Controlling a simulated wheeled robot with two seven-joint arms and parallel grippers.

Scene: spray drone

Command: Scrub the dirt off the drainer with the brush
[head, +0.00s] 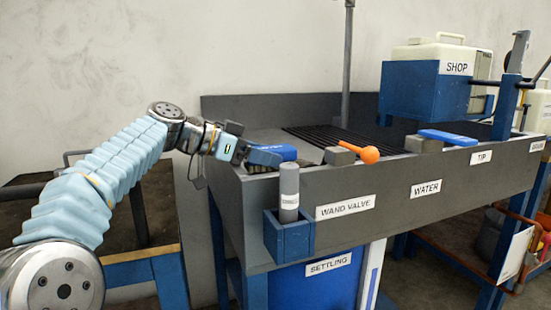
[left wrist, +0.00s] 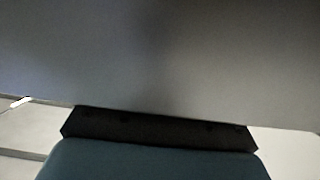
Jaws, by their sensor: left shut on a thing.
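The drainer (head: 325,137) is a black ribbed grate inside the grey sink. My left gripper (head: 252,152) is over the sink's left end, left of the drainer, shut on a blue thing (head: 282,151) that appears to be the brush. In the left wrist view, a blue-green block with a dark strip (left wrist: 158,130) along its far edge fills the bottom, likely the brush; a plain grey surface lies beyond. Any contact below the brush is hidden. I cannot make out dirt on the drainer. My right gripper is not in view.
The grey sink (head: 390,195) has a raised front wall. A grey cylinder (head: 289,190) stands in a blue holder at the front. A white tank (head: 430,52) stands at the back right.

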